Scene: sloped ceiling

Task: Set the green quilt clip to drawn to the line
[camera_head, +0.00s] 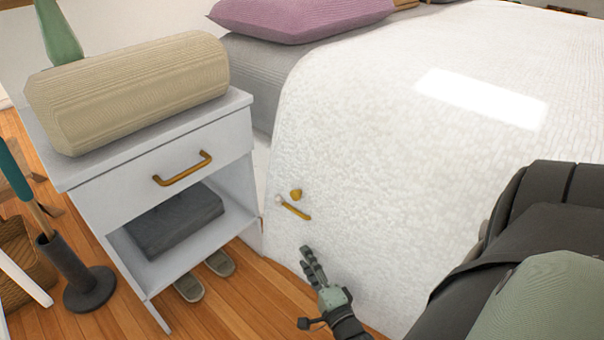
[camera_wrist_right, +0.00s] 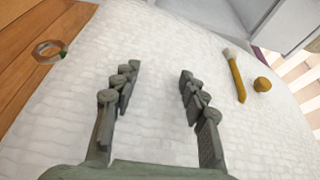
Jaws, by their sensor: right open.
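No clearly green clip stands out on the white quilt (camera_head: 370,150). A mustard-yellow stick with a white tip (camera_head: 295,210) lies against the quilt's hanging side. A small yellow knob (camera_head: 295,194) is just above it. In the right wrist view the stick (camera_wrist_right: 236,78) and knob (camera_wrist_right: 262,84) show at upper right. A pale ring with a small green part (camera_wrist_right: 48,51) shows at upper left, by the quilt's edge. My right gripper (camera_head: 306,256) is open and empty, below the stick in the head view. Its fingers (camera_wrist_right: 158,78) point at bare quilt. My left gripper is not seen.
A white nightstand (camera_head: 190,150) with a gold handle stands left of the bed, a beige bolster (camera_head: 130,88) on top and a dark folded thing (camera_head: 175,222) on its shelf. Slippers (camera_head: 219,263) lie on the wooden floor. A dark holder (camera_head: 85,285) stands at far left.

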